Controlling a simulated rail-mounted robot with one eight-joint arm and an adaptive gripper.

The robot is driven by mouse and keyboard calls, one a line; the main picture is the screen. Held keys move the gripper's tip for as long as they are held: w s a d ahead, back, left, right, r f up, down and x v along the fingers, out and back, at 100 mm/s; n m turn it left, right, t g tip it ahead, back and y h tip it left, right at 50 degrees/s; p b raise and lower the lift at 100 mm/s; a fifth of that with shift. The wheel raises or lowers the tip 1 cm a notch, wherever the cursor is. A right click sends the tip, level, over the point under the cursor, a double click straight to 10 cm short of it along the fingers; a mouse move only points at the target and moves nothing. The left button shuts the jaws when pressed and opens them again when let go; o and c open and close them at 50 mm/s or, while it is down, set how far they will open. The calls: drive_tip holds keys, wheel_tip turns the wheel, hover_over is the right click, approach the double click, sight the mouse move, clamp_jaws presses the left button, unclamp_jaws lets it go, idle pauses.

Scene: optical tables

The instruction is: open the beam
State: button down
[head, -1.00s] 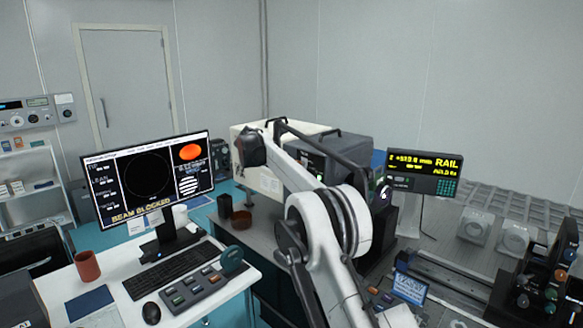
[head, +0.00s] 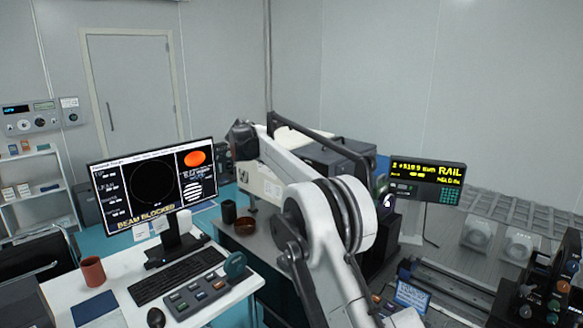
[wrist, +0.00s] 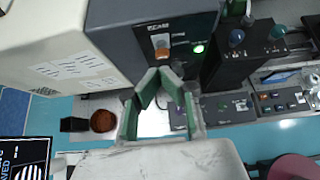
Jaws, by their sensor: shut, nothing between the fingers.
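A dark instrument box (wrist: 125,38) with a pale, labelled side fills the upper part of the wrist view. Its front panel carries an orange switch (wrist: 162,41) and a lit green lamp (wrist: 199,48), with small lettering above. My gripper (wrist: 158,75) has its green-padded fingers closed together, empty, just below the orange switch in the picture. I cannot tell whether the tips touch the panel. In the head view the box (head: 325,160) is partly hidden behind my arm, and my fingertips do not show. A monitor (head: 152,185) reads "BEAM BLOCKED".
A brown round dish (wrist: 103,121) and a black cup (wrist: 74,125) stand left of my gripper. Dark modules with knobs (wrist: 237,37) stand to its right. A rail readout (head: 427,180) stands right of my arm. A desk with a keyboard (head: 178,282) is at the left.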

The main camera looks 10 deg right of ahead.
drive_tip(key=shift+s+a+r+p, duration=0.2)
drive_tip(key=shift+s+a+r, duration=0.2)
drive_tip(key=shift+r, duration=0.25)
drive_tip(key=shift+s+a+r+p, duration=0.15)
drive_tip(key=shift+s+a+r, duration=0.15)
drive_tip(key=shift+a+r, duration=0.25)
drive_tip(key=shift+d, duration=0.1)
drive_tip(key=s+d+r+m+y+b, duration=0.1)
drive_tip(key=s+d+m+y, duration=0.2)
drive_tip(key=s, duration=0.7)
drive_tip(key=s+d+r+m+b, duration=0.2)
drive_tip(key=s+d+m, duration=0.25)
drive_tip(key=s, duration=0.45)
drive_tip(key=s+d+r+m+y+b, duration=0.1)
drive_tip(key=s+d+m+y, duration=0.3)
drive_tip(key=s, duration=0.6)
drive_tip(key=s+f+m+b, duration=0.1)
drive_tip(key=s+f+m, duration=0.3)
drive_tip(key=s, duration=0.7)
drive_tip(key=s+f+m+y+b, duration=0.1)
drive_tip(key=s+f+m, duration=0.4)
drive_tip(key=s+f, duration=0.4)
drive_tip(key=s+a+f+m+b, duration=0.1)
drive_tip(key=s+f+m, duration=0.4)
drive_tip(key=s, duration=0.8)
wheel_tip(320, 180, down, 2)
drive_tip(key=shift+s+f+y+b, duration=0.2)
drive_tip(key=shift+s+y+b, duration=0.1)
